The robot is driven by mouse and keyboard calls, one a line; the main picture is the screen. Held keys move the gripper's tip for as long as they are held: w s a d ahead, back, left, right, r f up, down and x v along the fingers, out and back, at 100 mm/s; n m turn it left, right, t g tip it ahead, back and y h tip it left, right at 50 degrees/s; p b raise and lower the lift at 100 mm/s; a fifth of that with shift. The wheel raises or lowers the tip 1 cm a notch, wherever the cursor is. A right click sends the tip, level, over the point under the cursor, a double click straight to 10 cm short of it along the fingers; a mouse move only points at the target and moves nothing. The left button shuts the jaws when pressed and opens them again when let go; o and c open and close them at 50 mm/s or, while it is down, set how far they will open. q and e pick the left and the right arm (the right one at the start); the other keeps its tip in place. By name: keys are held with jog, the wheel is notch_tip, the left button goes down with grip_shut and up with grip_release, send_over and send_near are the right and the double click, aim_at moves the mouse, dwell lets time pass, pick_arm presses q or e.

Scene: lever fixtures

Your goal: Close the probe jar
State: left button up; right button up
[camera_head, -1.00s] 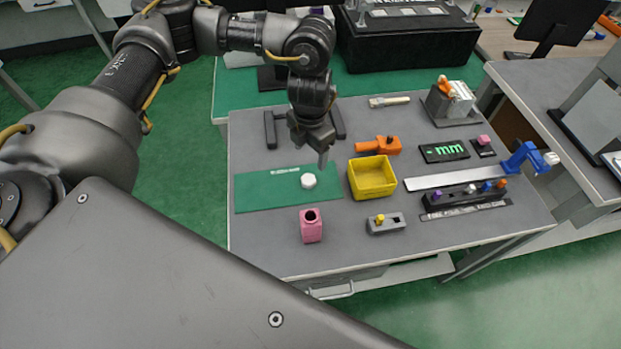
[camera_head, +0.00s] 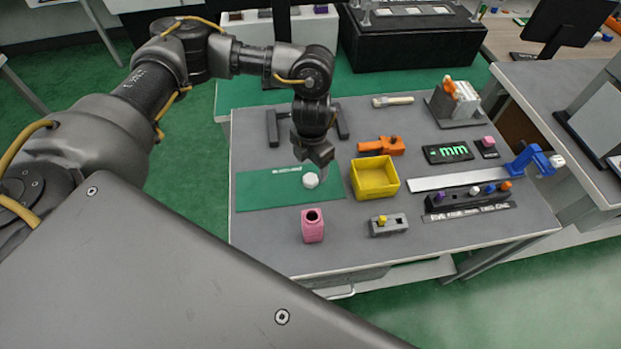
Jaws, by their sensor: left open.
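A pink jar (camera_head: 313,229) stands upright near the front of the grey table, with a dark open mouth on top. A small white faceted cap (camera_head: 311,180) lies on the green mat (camera_head: 262,190), behind the jar. My left gripper (camera_head: 321,168) points down just above the white cap, its fingers close over it. It is open; whether it touches the cap I cannot tell. My right gripper is not in view.
A yellow bin (camera_head: 375,178) stands right of the mat, with an orange tool (camera_head: 381,146) behind it. A black rack (camera_head: 466,199) with coloured pegs and a blue clamp (camera_head: 528,160) are farther right.

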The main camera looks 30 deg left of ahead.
aim_at(311, 177)
pick_arm(q)
jog(key=shift+f, duration=0.1)
notch_tip(311, 177, down, 5)
jog(key=shift+p, duration=0.7)
jog(key=c, duration=1)
